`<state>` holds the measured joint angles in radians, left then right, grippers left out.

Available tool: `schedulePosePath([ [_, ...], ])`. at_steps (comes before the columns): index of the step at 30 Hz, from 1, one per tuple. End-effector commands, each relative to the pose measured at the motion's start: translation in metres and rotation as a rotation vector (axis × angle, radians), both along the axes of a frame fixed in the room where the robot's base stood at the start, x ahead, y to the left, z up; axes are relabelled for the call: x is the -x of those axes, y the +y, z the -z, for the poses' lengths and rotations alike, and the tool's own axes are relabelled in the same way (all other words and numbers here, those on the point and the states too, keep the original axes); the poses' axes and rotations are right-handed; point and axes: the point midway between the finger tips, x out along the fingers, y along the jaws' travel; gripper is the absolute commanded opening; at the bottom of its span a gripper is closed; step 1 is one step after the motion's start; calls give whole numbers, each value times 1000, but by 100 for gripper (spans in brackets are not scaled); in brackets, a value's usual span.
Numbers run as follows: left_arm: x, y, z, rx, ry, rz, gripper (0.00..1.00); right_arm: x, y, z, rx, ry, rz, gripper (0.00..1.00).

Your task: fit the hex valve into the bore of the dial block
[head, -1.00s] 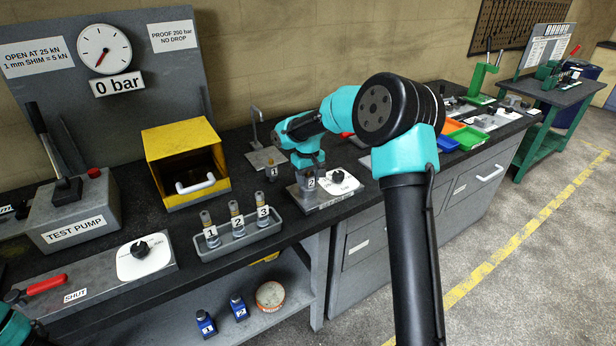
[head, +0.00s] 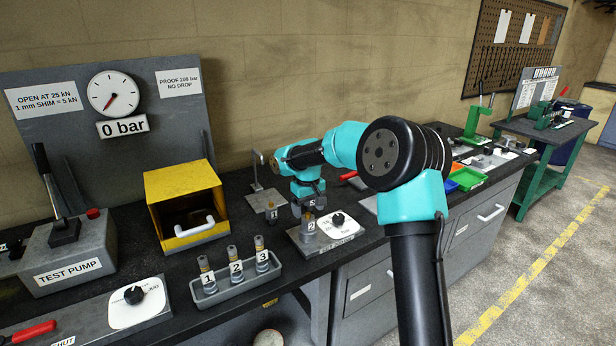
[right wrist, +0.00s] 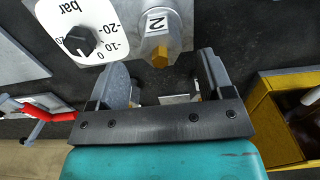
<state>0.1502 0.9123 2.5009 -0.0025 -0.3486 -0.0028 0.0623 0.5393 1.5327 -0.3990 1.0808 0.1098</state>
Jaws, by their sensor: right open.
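The hex valve (head: 309,227), a grey cylinder labelled 2, stands upright at the left part of the dial block (head: 318,247). In the right wrist view its brass hex end (right wrist: 160,57) points at me. It looks seated in the block's bore, but the bore is hidden and I cannot tell how deep it sits. The block's white dial (right wrist: 82,30) has a black knob (head: 338,218). My right gripper (head: 309,201) is above and behind the valve in the head view. In the right wrist view its jaws (right wrist: 165,80) are apart, with no valve between them. My left gripper is out of view.
A grey tray (head: 240,286) holds valves labelled 1, 2 and 3 at the bench's front. Another cylinder labelled 1 (head: 271,214) stands left of the dial block. A yellow box (head: 187,205) and the test pump (head: 68,258) are farther left. Colored bins (head: 470,180) lie right.

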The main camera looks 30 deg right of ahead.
Motion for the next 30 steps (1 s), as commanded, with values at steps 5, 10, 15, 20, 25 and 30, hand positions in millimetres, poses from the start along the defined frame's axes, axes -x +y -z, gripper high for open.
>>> schedulePosePath([
  [5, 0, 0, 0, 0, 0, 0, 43, 0, 0, -37, 0, -4, 0, 74],
  [10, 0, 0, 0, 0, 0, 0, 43, 0, 1, -69, 0, -4, -1, 74],
  [15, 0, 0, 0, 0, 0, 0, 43, 0, 0, -99, -1, -3, 1, 74],
  [20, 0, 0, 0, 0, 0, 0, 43, 0, 1, -117, -1, -1, 0, 74],
  [25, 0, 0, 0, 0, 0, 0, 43, 0, 1, -122, -1, 0, 0, 74],
  [30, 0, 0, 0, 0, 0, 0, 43, 0, 0, -122, -1, 0, 0, 74],
])
